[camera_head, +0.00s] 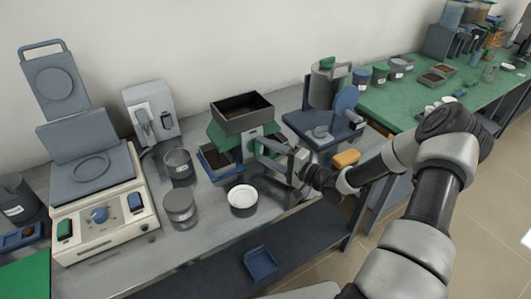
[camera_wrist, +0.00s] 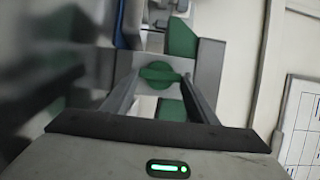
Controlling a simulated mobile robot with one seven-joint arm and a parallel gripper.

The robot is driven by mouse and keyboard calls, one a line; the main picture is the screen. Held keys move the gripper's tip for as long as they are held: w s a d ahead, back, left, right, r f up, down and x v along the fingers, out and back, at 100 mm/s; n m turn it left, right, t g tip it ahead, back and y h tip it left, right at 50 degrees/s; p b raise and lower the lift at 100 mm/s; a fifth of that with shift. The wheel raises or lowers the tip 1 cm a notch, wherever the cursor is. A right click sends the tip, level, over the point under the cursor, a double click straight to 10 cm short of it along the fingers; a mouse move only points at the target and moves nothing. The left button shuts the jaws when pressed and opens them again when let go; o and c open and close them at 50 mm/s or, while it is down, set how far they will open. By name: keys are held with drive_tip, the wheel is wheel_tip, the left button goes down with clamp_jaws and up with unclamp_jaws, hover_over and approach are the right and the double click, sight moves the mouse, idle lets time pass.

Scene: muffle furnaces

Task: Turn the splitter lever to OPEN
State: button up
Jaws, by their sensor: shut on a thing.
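The splitter (camera_head: 243,112) stands on the grey bench, with a dark open hopper on top and a green body below. In the wrist view a green lever knob (camera_wrist: 159,73) sits between the fingertips of my gripper (camera_wrist: 159,84). The fingers are shut on this lever from both sides. No OPEN marking can be read, so I cannot tell the lever's position.
A blue-grey tray (camera_head: 207,159) sits beside the splitter. A white-filled round dish (camera_head: 242,200) and dark cans (camera_head: 180,206) stand in front. A blue machine (camera_head: 345,112) and a yellow block (camera_head: 346,158) are at right, near my arm.

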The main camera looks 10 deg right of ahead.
idle(0.4)
drive_tip(key=o, duration=1)
drive_tip(key=shift+o, duration=0.2)
drive_tip(key=shift+s, duration=0.1)
drive_tip(key=v, duration=1.7)
drive_tip(key=shift+s+d, duration=0.1)
drive_tip(key=shift+s, duration=0.05)
drive_tip(key=shift+f, duration=0.1)
